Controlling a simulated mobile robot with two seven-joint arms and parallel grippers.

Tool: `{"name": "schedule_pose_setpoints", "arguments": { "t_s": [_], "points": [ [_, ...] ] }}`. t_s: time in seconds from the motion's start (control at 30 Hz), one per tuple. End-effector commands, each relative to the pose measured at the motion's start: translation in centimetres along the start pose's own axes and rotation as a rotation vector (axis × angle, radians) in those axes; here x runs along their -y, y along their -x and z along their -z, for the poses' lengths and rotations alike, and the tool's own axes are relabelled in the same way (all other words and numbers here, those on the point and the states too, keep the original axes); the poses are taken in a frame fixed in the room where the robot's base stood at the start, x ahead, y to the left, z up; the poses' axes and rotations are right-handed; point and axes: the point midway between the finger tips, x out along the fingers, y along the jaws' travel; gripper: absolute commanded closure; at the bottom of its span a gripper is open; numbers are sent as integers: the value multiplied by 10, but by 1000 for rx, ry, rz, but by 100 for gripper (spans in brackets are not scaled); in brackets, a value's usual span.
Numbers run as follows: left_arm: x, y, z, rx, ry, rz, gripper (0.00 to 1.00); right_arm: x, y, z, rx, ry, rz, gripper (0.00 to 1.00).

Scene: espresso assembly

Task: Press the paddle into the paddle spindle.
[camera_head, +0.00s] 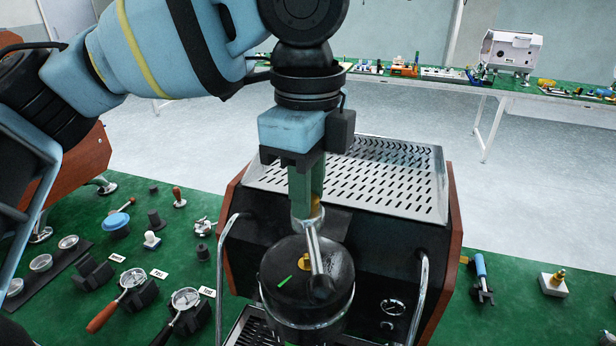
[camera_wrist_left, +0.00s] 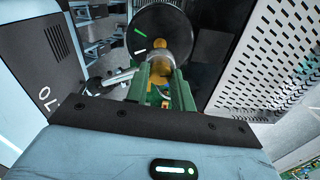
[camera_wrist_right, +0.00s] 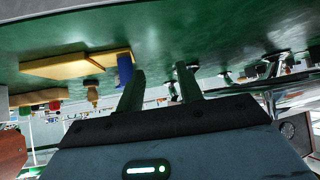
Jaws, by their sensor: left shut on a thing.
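My left gripper (camera_head: 306,212) is shut on the silver paddle (camera_head: 314,245), above the round black group head (camera_head: 280,285) of the espresso machine. A brass part (camera_head: 304,263), which looks like the paddle spindle, shows just beside the lever; brass also shows beyond the fingers in the left wrist view (camera_wrist_left: 153,48). I cannot tell whether collar and spindle touch. My right gripper (camera_wrist_right: 158,82) is open and empty.
The machine has a perforated steel top (camera_head: 350,180) and steel side tubes (camera_head: 423,285). A blue-handled tool (camera_head: 481,275) and a brass-topped block (camera_head: 554,282) stand at right.

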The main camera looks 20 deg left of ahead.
Motion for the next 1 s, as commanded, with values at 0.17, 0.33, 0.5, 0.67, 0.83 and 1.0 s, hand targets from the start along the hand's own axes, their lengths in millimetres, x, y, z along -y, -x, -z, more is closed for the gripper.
{"name": "schedule_pose_setpoints", "arguments": {
  "t_s": [0.17,0.33,0.5,0.67,0.83,1.0],
  "points": [
    [0,-9,0,0,0,0,100,0,-1,2,-4,1,0,64],
    [0,-18,0,-1,0,0,100,0,-1,3,-5,1,0,64],
    [0,-26,0,-1,1,0,100,0,-1,3,-7,1,-1,64],
    [0,-35,0,0,1,0,100,-1,-1,4,-8,1,-1,64],
    [0,-44,-1,-1,2,0,100,-1,-1,4,-8,1,-1,64],
    [0,-43,0,-1,2,1,97,-1,-1,4,-9,1,-1,64]
  ]
}}
